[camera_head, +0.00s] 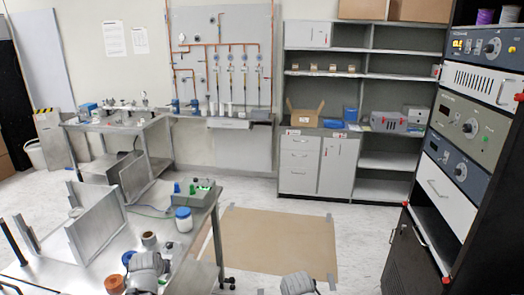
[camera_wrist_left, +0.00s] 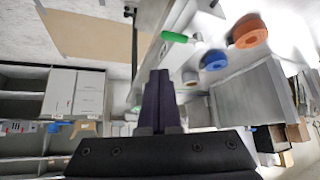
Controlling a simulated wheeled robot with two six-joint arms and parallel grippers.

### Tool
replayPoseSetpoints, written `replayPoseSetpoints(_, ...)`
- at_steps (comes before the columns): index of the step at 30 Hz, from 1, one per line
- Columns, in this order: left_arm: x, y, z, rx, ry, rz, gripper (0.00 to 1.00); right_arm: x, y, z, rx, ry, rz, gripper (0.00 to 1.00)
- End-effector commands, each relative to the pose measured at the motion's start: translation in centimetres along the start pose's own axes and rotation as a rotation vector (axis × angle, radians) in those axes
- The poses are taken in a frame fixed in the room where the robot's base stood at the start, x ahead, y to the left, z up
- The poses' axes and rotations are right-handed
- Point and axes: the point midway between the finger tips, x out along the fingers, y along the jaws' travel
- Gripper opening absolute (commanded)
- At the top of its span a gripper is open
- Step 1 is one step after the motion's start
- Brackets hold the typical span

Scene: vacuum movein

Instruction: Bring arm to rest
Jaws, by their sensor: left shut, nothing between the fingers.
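In the left wrist view my left gripper (camera_wrist_left: 159,76) shows two dark fingers pressed together, with nothing between them. They point out into the room, and no object touches them. In the head view, a grey part of my left arm (camera_head: 145,272) rises at the bottom, over the near part of the metal workbench (camera_head: 90,268). A grey part of my right arm (camera_head: 298,284) shows at the bottom edge, over the floor. Neither gripper's fingers can be made out in the head view, and the right gripper is out of sight.
The bench holds an orange roll (camera_head: 115,284), a white jar with blue lid (camera_head: 184,219), a metal frame (camera_head: 82,232) and a control box (camera_head: 193,196). A dark instrument rack (camera_head: 470,140) stands right. A brown floor mat (camera_head: 280,243) lies clear between.

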Motion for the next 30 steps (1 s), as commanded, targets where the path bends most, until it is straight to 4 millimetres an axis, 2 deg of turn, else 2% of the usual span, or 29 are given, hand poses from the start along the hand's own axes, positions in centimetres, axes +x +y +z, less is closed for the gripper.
replayPoseSetpoints(1,-0.3,3.0,1.3,0.045,-0.045,0.029,0.00,0.0,0.0,0.0,0.000,0.000,0.000,0.50)
replayPoseSetpoints(6,-2.4,12.5,7.4,0.227,-0.247,0.109,0.00,0.0,0.0,0.0,0.000,0.000,0.000,0.50)
replayPoseSetpoints(9,-4.4,16.9,11.4,0.341,-0.363,0.137,0.00,0.0,0.0,0.0,0.000,0.000,0.000,0.50)
replayPoseSetpoints(12,-6.8,20.1,15.2,0.451,-0.467,0.148,0.00,0.0,0.0,0.0,0.000,0.000,0.000,0.50)
replayPoseSetpoints(15,-9.0,22.2,18.4,0.545,-0.552,0.149,0.00,0.0,0.0,0.0,0.000,0.000,0.000,0.50)
replayPoseSetpoints(18,-10.8,23.4,20.7,0.617,-0.614,0.142,0.00,0.0,0.0,0.0,0.000,0.000,0.000,0.50)
replayPoseSetpoints(21,-11.9,24.0,22.1,0.661,-0.652,0.134,0.00,0.0,0.0,0.0,0.000,0.000,0.000,0.50)
replayPoseSetpoints(30,-12.6,24.3,22.9,0.687,-0.676,0.128,0.00,0.0,0.0,0.0,0.000,0.000,0.000,0.50)
